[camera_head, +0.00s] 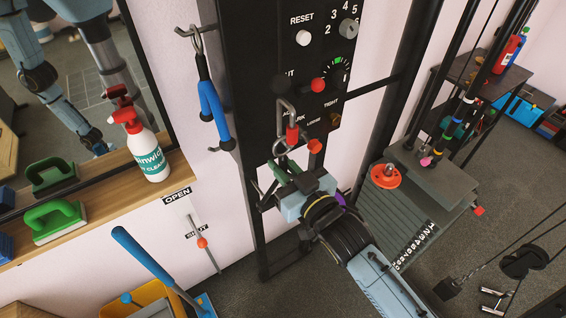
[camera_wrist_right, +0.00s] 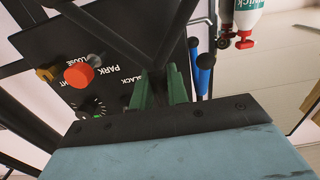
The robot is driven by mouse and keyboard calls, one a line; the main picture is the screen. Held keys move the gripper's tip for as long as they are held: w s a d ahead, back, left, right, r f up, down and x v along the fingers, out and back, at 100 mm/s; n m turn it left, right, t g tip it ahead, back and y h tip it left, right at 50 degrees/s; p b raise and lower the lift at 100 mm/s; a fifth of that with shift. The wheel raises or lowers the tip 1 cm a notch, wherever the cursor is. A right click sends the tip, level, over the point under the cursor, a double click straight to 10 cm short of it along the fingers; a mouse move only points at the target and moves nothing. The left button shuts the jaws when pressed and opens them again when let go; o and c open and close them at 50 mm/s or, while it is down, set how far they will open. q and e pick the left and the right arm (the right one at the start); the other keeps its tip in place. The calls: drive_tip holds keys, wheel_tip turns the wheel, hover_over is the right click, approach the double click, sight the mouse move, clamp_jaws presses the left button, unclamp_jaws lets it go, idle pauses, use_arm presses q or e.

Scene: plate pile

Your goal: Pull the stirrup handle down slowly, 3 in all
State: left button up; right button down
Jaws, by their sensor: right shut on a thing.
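My right gripper (camera_head: 290,172) is in front of the black machine panel, below a metal clip and a red fitting. Its green fingers are shut on the stirrup handle, whose dark bars (camera_wrist_right: 128,36) meet in a V between the fingers (camera_wrist_right: 160,88) in the right wrist view. In the head view my gripper hides much of the handle, and its exact tilt is hard to tell. My left gripper is not in view.
The panel (camera_head: 270,85) carries a white reset button (camera_head: 303,37), a gauge and red knobs. A blue handle (camera_head: 213,105) hangs at its left. Grey floor shows below.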

sight(283, 154)
drive_tip(key=shift+r+p, duration=1.05)
drive_tip(key=shift+p, duration=0.2)
drive_tip(key=shift+r+p, duration=1.15)
drive_tip(key=shift+p, duration=0.05)
drive_tip(key=shift+r+p, duration=1.2)
drive_tip(key=shift+p, duration=0.05)
drive_tip(key=shift+r+p, duration=1.15)
